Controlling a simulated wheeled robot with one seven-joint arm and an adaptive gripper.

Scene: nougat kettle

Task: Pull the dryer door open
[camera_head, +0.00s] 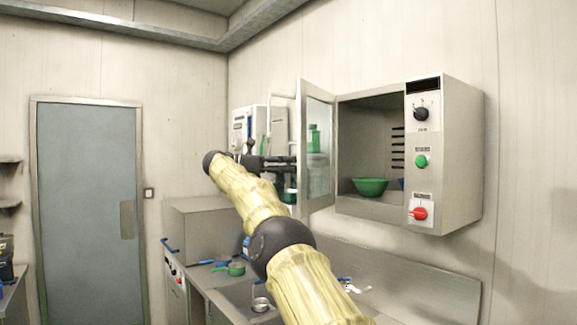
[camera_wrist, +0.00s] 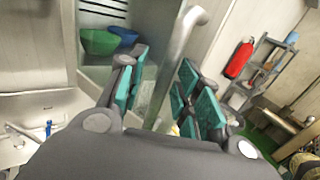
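The dryer (camera_head: 459,150) is a grey wall-mounted box with a control panel on its right. Its glass-windowed door (camera_head: 318,140) stands swung well open at the left side, showing the interior. The door's pale bar handle (camera_head: 281,96) is on its outer face; it also shows in the wrist view (camera_wrist: 177,50). My gripper (camera_head: 284,166) is at the outer side of the door, partly hidden. In the wrist view my gripper (camera_wrist: 163,65) has its teal-padded fingers apart, with the handle bar running between them. I cannot tell whether either finger touches it.
A green bowl (camera_head: 370,186) sits inside the dryer with a blue one (camera_wrist: 122,37) beside it. Below is a counter (camera_head: 215,286) with a green pan (camera_head: 236,268) and other small items. A white machine (camera_head: 246,128) stands behind my gripper. A grey door (camera_head: 86,200) is at left.

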